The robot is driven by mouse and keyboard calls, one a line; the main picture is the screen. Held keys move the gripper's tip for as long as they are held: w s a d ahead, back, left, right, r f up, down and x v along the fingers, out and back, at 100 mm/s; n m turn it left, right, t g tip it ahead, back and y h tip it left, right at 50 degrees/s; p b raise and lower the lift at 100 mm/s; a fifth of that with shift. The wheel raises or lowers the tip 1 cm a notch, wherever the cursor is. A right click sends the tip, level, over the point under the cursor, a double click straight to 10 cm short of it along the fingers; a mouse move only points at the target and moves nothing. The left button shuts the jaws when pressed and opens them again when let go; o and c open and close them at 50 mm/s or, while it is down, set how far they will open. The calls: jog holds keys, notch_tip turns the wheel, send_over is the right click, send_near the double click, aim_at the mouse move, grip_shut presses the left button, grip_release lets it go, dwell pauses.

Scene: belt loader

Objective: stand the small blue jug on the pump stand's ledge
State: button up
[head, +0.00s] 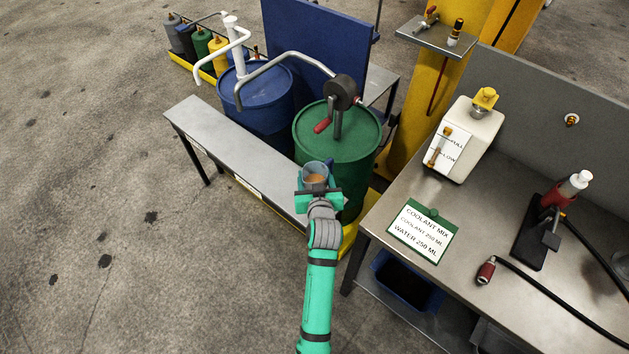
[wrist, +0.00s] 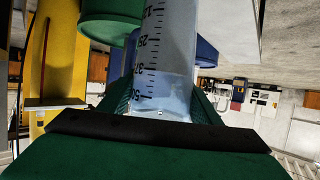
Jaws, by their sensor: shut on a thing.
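The small blue jug (head: 316,168) is a translucent blue cup with something tan showing inside its mouth. My gripper (head: 318,190) is shut on it, with the green fingers on either side. In the wrist view the jug (wrist: 165,60) shows dark measuring marks between the fingers (wrist: 162,104). The pump stand's ledge (head: 235,148) is a long grey metal shelf in front of the drums. The jug appears at the ledge's right end in the head view. I cannot tell whether its base touches the ledge; my gripper hides that part.
A blue drum (head: 258,95) and a green drum (head: 337,150) with a crank pump (head: 340,92) stand behind the ledge. A curved spout pipe reaches over it. At right is a workbench (head: 470,240) with a white container (head: 468,140) and coolant card (head: 424,233). The ledge's left part is bare.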

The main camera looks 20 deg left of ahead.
aim_at(316, 179)
jog(key=w+f, duration=0.2)
jog(key=w+a+f, duration=0.1)
jog(key=f, duration=0.2)
jog(key=shift+w+a, duration=0.15)
jog(key=shift+w, duration=0.25)
notch_tip(316, 179, down, 3)
jog(key=shift+f, duration=0.1)
jog(key=o, duration=1.4)
jog(key=shift+f, duration=0.2)
jog(key=shift+c, duration=0.2)
